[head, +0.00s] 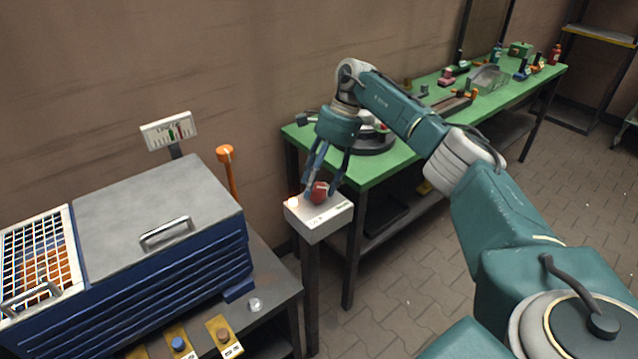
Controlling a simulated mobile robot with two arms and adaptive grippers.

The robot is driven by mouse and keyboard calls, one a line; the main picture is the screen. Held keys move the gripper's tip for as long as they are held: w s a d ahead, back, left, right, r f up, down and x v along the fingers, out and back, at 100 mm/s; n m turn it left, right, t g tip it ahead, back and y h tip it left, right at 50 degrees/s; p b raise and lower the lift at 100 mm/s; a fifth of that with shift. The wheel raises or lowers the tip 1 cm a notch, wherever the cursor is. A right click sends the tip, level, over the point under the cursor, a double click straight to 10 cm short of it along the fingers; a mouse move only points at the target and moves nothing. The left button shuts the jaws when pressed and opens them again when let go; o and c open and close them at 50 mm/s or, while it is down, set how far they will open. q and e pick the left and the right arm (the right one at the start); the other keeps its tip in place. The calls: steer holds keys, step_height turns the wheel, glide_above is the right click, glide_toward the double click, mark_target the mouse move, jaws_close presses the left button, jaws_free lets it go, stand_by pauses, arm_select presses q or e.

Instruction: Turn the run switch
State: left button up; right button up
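A red knob (320,191), which looks like the run switch, sits on top of a pale control box (325,221) on a dark post. A small lamp (293,203) glows at the left of the box top. My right gripper (321,194) points down over the box, with one finger on each side of the red knob. I cannot tell whether the fingers touch the knob or stand a little apart from it. The writing on the box is too small to read. My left gripper is out of view.
A blue cabinet (150,270) with a grey lid stands left of the box, on a dark bench. A gauge (170,131) and an orange-topped post (226,154) rise behind it. A green workbench (385,168) with tools extends behind my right arm. Tiled floor is clear at right.

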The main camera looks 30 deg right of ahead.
steer(key=shift+d, duration=0.1)
steer(key=shift+d+r, duration=0.2)
steer(key=v, duration=1.1)
steer(key=shift+r, duration=0.25)
steer(key=shift+s+a+f, duration=0.1)
steer(key=shift+a, duration=0.05)
